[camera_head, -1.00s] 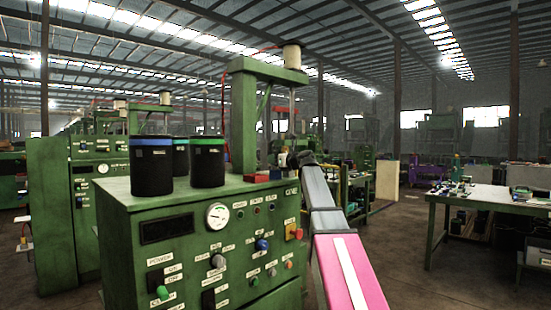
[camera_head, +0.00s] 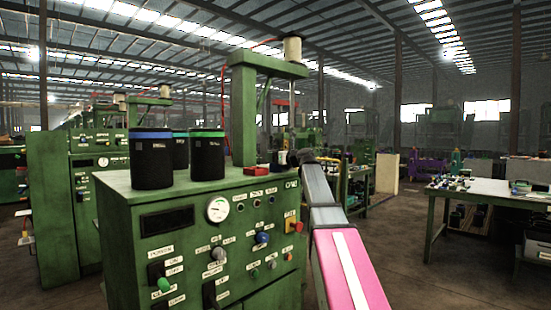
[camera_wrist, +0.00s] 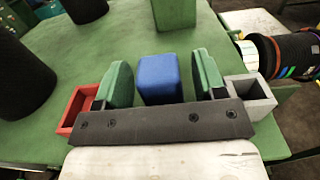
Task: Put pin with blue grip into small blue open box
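In the wrist view, the two green fingers of my gripper (camera_wrist: 162,80) stand apart on either side of a blue block-like thing (camera_wrist: 160,75). A narrow gap seems to show on each side of it. It shows no opening; I cannot tell whether it is the pin's blue grip or part of the small blue box. No pin shaft is visible. In the head view, my arm hides most of this spot, and the gripper cannot be made out.
A red open box (camera_wrist: 72,112) lies left of the fingers and a grey open box (camera_wrist: 262,97) right. Both are partly covered by my gripper's dark bar. A green post (camera_wrist: 175,12) stands beyond. Black sleeves (camera_head: 151,165) stand on the green machine (camera_head: 115,184).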

